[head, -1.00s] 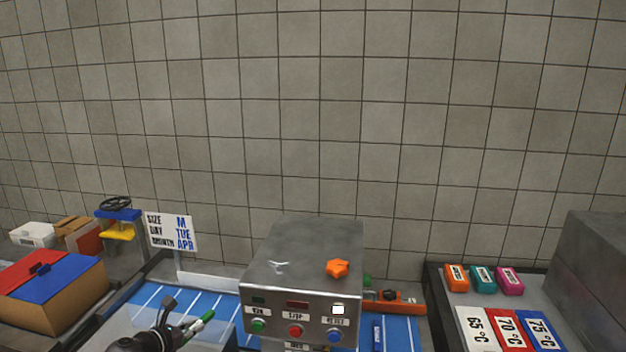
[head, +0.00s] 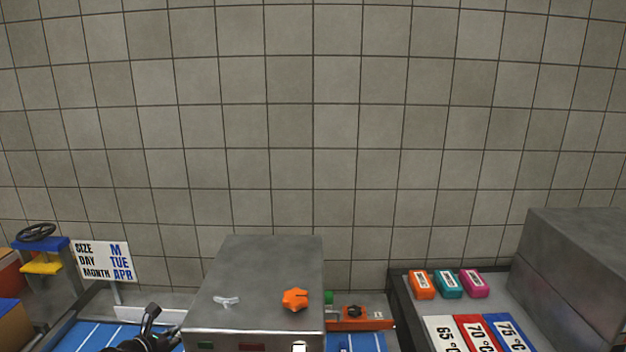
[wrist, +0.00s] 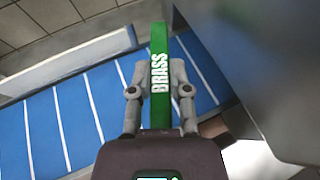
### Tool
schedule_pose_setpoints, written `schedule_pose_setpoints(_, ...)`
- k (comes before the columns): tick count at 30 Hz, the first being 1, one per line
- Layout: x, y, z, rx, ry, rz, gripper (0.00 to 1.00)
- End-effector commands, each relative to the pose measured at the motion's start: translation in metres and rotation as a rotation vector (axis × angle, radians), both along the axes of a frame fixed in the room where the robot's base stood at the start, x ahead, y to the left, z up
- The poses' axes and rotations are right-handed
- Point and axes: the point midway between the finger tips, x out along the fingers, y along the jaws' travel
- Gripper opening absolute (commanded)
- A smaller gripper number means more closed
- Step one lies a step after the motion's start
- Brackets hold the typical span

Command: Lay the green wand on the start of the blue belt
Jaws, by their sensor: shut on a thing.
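The green wand (wrist: 159,60), marked BRASS, stands between the two fingers of my gripper (wrist: 158,90) in the wrist view. My gripper is shut on it. The blue belt (wrist: 75,125) with white cross lines lies behind and below the wand; I cannot tell how high the wand is above it. In the head view the belt (head: 85,338) shows at the bottom left, and only part of my gripper (head: 150,332) shows at the bottom edge. The wand is not visible there.
A grey metal control box (head: 262,265) with an orange knob (head: 295,299) stands over the belt, just right of my gripper. A SIZE/DAY/MONTH sign (head: 103,261) stands behind the belt. Orange, teal and pink blocks (head: 448,284) lie at the right.

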Motion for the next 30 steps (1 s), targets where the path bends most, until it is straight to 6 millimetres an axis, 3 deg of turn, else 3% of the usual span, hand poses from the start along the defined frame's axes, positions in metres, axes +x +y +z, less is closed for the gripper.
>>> schedule_pose_setpoints(8,-0.005,0.006,0.004,0.000,0.000,0.010,0.00)
schedule_pose_setpoints(22,-0.006,0.007,0.053,0.000,0.000,0.011,0.00)
schedule_pose_setpoints(30,-0.006,0.008,0.061,0.000,0.000,0.012,0.00)
